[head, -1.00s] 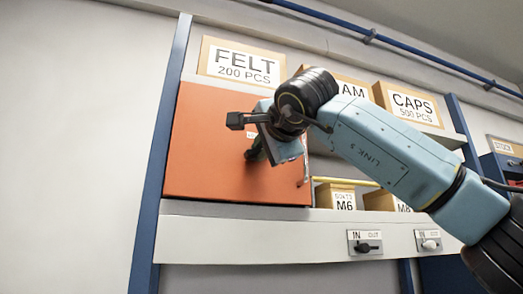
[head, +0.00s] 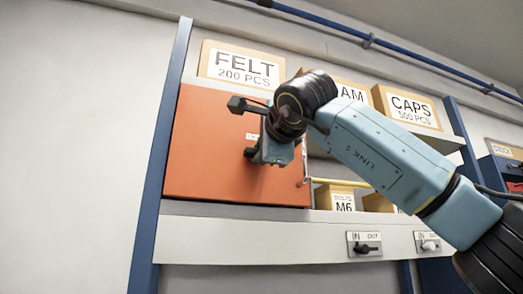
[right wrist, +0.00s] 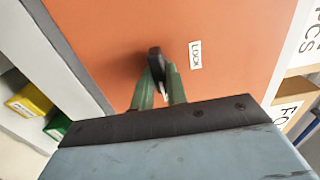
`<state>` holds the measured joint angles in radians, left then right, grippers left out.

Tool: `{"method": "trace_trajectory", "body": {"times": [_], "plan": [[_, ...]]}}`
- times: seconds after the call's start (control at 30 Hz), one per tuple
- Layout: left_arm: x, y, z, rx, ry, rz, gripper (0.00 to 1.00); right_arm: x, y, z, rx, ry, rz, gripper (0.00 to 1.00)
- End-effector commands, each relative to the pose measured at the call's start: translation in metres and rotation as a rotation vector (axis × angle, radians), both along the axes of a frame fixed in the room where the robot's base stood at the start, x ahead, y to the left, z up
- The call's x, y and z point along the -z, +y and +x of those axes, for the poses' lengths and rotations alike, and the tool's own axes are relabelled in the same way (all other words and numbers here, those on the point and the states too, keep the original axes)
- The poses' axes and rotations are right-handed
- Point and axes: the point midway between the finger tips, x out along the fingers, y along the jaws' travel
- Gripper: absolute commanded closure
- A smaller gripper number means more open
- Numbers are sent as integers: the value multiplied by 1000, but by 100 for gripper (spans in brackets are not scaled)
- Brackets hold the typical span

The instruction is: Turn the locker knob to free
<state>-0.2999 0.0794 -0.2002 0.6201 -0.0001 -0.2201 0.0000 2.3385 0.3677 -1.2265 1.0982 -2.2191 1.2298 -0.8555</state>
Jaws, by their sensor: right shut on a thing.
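The orange locker door (head: 215,160) fills the left part of the shelf unit in the head view. Its black knob (right wrist: 155,60) shows in the right wrist view, between the green fingers of my right gripper (right wrist: 160,82). The right gripper is shut on the knob. A white label reading LOCK (right wrist: 195,55) is on the door just right of the knob. In the head view my right gripper (head: 264,156) is in front of the door and hides the knob. My left gripper is not in view.
Boxes marked FELT (head: 241,66) and CAPS (head: 407,105) stand on top of the unit. A yellow bar (head: 340,183) and an M6 box (head: 335,199) are right of the door. Two small switches (head: 365,247) sit on the lower rail. Open wall lies left.

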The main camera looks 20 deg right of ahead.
Motion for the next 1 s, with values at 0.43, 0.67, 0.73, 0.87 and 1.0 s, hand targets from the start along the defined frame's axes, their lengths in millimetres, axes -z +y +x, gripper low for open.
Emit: {"method": "trace_trajectory", "body": {"times": [0.43,0.67,0.73,0.87,1.0], "plan": [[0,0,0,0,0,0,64,0,-1,0,0,-1,2,64],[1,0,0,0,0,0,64,0,0,-1,0,-1,1,64],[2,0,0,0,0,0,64,0,-1,-6,-1,-1,1,64],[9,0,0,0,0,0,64,1,-1,-25,-1,-5,0,64],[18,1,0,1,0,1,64,1,-2,-57,-2,-6,0,64]]}}
